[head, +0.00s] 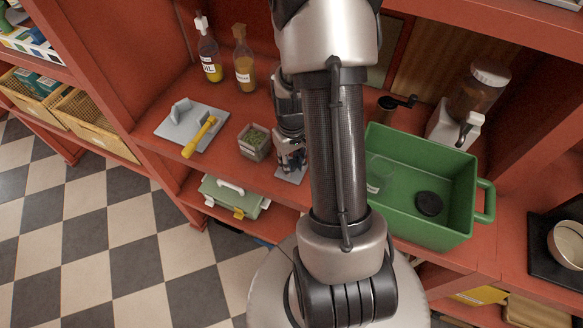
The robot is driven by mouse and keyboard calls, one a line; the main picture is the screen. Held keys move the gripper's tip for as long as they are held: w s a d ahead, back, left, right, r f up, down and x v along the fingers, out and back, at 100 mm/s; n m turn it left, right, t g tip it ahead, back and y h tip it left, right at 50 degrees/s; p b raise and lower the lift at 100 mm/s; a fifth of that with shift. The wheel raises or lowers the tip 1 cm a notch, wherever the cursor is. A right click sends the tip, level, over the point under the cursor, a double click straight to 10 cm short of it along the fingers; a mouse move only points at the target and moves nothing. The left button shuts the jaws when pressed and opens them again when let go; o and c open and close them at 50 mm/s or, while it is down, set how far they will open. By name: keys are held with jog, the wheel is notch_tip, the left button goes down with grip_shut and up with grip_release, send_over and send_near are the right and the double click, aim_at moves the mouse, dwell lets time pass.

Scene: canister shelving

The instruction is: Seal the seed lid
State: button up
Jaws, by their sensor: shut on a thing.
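My gripper (291,158) points down at the shelf, partly behind my own arm. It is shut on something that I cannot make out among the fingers. It is just above or at a small grey pad (288,177). A square clear container (254,141) with green contents and a pale label stands just left of my gripper. A round black lid (430,203) lies inside the green bin (478,191) on the right. I cannot tell which thing is the seed lid.
A clear labelled jar (375,185) is in the green bin, partly behind my arm. A grey board (172,128) with a yellow-handled tool (199,137) lies left. Two bottles (208,52) (243,62) stand behind. A grinder (463,108) stands back right.

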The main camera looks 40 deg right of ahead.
dwell(0.4)
jog(key=shift+r+p, duration=1.55)
jog(key=shift+r, duration=0.45)
